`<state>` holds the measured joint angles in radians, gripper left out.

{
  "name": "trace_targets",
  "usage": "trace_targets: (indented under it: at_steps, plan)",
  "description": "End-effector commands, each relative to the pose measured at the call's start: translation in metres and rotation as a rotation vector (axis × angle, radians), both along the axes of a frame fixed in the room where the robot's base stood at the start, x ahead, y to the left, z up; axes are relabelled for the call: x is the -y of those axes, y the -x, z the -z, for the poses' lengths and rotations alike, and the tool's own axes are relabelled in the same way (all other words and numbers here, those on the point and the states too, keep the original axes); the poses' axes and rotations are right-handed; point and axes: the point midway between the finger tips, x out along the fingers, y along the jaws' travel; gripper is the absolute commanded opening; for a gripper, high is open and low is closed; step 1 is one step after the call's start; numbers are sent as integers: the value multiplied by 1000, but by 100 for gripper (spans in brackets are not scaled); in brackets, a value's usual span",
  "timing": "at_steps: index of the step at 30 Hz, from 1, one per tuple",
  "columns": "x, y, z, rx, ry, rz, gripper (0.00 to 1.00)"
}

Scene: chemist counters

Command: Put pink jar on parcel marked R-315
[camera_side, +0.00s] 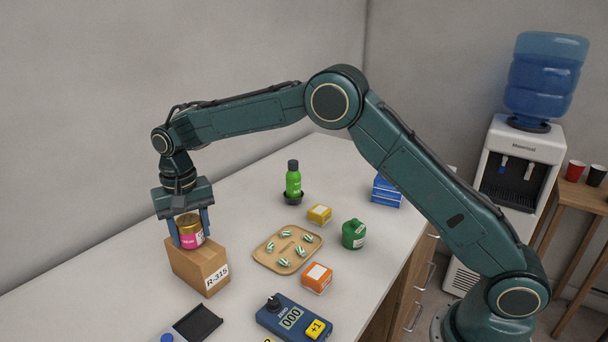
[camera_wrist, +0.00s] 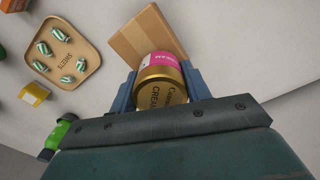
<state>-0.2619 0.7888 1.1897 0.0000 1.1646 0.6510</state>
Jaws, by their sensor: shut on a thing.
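The pink jar (camera_side: 190,237) has a gold lid and is between the fingers of my gripper (camera_side: 189,235). My gripper is shut on it and points down. The jar is upright at the top of the cardboard parcel marked R-315 (camera_side: 210,274); I cannot tell if its base touches the parcel. In the wrist view the jar's gold lid (camera_wrist: 162,92) and pink label lie between the blue fingers, and the parcel (camera_wrist: 148,38) shows behind it. The parcel's label reads R-315 in the side view.
A wooden tray (camera_side: 264,260) of striped sweets is right of the parcel. Yellow (camera_side: 319,214) and orange (camera_side: 317,278) boxes, a green jar (camera_side: 353,234), a green bottle (camera_side: 293,182), blue boxes (camera_side: 386,191) and a blue counter device (camera_side: 284,316) stand around. A black tray (camera_side: 197,323) is in front.

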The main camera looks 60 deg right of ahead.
Motion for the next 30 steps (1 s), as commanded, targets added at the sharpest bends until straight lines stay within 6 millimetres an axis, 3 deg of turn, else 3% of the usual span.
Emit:
trace_targets:
  at_steps: [14,15,18,30]
  plan:
    - [0,0,5,1,-1,0,24]
    - [0,0,5,1,-1,0,51]
    - [0,0,5,1,-1,0,69]
    - [0,0,2,2,0,0,69]
